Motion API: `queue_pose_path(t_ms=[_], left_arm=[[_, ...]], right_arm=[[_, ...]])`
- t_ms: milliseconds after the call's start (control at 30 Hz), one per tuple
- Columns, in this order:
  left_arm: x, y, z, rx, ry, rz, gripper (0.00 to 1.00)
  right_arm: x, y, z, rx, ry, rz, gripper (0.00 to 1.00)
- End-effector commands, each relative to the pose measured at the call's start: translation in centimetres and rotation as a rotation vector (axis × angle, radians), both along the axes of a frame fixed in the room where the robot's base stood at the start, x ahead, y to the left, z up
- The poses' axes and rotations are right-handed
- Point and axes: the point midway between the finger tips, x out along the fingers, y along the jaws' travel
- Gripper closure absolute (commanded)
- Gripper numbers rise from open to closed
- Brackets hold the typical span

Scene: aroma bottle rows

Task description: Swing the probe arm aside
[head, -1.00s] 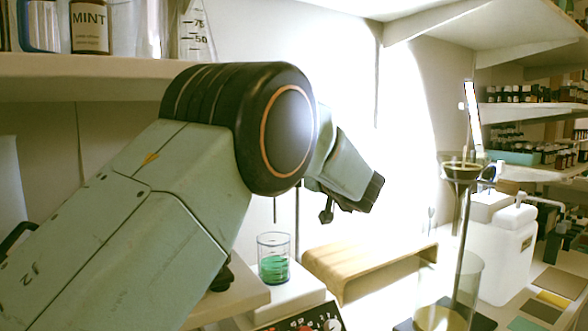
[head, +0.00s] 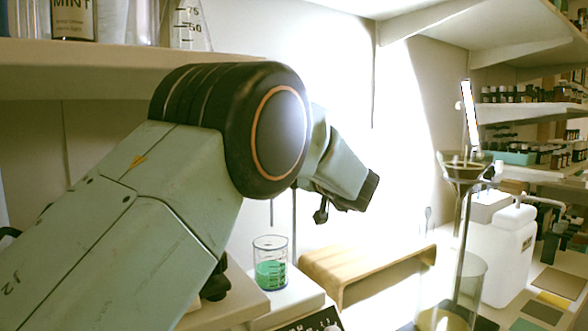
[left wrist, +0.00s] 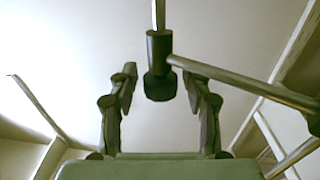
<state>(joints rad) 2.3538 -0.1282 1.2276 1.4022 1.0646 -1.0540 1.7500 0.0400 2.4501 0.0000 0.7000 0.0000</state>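In the left wrist view, a grey rod (left wrist: 245,85), which looks like the probe arm, runs from between my fingers toward the lower right. A dark cylindrical piece (left wrist: 160,55) with a thin rod above it is at its near end. My left gripper (left wrist: 163,88) is open, with one finger on each side of the dark piece; I cannot tell whether either touches. In the head view my left gripper (head: 322,212) is mostly hidden behind its wrist. A thin upright rod (head: 294,225) stands behind it. My right gripper is not in view.
A beaker of green liquid (head: 270,265) stands on a white plate (head: 285,300) below my left arm. A tan curved stand (head: 365,265) is to its right. A funnel (head: 465,170) stands over a glass vessel, near a white container (head: 502,250). A shelf (head: 100,70) with glassware is above.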

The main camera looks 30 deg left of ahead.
Motion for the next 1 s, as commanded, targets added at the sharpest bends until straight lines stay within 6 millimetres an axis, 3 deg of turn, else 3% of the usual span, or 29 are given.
queue_pose_path(t_ms=[533,1000], left_arm=[[0.1,0.22,0.01,0.0,0.0,0.0,1.0],[0.13,0.27,0.09,-0.001,-0.001,0.001,1.0]], right_arm=[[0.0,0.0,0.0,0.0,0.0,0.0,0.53],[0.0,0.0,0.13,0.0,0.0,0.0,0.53]])
